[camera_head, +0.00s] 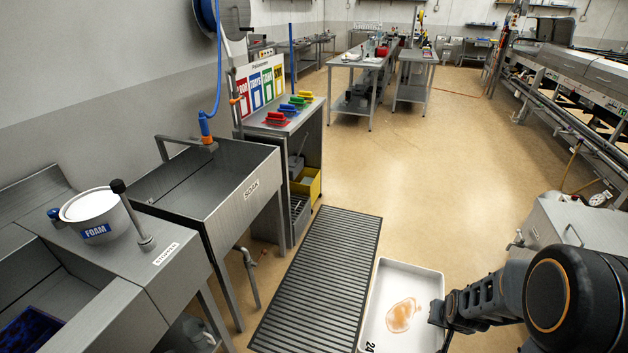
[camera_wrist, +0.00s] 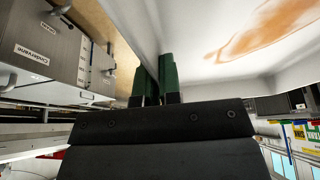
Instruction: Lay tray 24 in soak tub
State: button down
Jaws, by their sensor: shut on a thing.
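Tray 24 (camera_head: 375,330) is a white, shallow tray with an orange-brown stain inside and the number 24 at its near edge. It is at the lower middle of the head view, right of the slatted floor mat. My gripper (camera_head: 440,312) is shut on its right rim. In the wrist view the green fingers of my gripper (camera_wrist: 157,78) pinch the wall of the white tray (camera_wrist: 205,35). The soak tub (camera_head: 240,158) is a grey metal sink at the left, with a label on its front that seems to read SOAK. Its visible inside looks empty.
A white FOAM bucket (camera_head: 90,210) and a stopper stand on the ledge left of the tub. A blue hose (camera_head: 218,70) hangs over the tub's far edge. A slatted mat (camera_head: 315,280) lies between tub and tray. A grey cabinet (camera_head: 570,235) stands at right.

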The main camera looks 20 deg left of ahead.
aim_at(230, 190)
jog(key=i, duration=3.75)
jog(key=u, duration=3.45)
